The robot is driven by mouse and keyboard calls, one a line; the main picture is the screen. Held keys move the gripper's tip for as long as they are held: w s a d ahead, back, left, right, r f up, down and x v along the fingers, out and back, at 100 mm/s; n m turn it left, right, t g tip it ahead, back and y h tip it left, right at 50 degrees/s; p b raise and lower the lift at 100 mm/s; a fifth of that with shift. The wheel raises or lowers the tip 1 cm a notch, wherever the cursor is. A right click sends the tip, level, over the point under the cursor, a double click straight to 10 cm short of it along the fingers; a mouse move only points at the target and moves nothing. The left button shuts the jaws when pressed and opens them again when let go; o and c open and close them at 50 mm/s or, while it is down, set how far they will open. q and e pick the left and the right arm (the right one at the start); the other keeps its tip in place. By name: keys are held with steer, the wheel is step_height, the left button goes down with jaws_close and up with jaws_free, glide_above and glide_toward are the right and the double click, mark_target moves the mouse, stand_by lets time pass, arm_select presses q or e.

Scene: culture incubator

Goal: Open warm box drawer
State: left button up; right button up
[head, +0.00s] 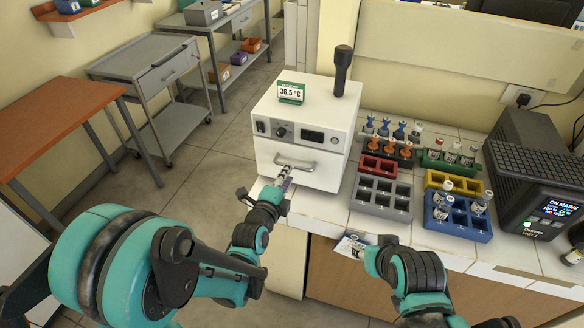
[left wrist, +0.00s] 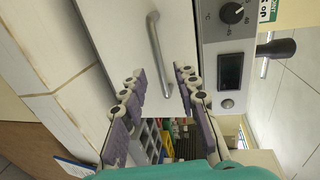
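The white warm box (head: 305,115) stands on the counter's left end. Its drawer front (head: 312,178) looks flush with the box in the head view. A curved metal handle (head: 295,162) is on the drawer front; it also shows in the left wrist view (left wrist: 156,45). My left gripper (head: 287,177) is right in front of the handle. In the left wrist view, its two fingers (left wrist: 159,78) are spread apart with nothing between the tips, and the handle lies just ahead of the gap.
A temperature sign (head: 291,92) and a black-handled object (head: 342,70) stand on the box. To its right are a grey rack (head: 382,197), a blue rack (head: 458,219) and other vial racks. A dark device (head: 540,165) is at far right.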

arm_select(q)
steer(key=b+x, duration=0.1)
steer(key=x, duration=0.4)
steer(key=shift+w+d+f, duration=0.1)
steer(key=shift+w, duration=0.25)
jaws_close()
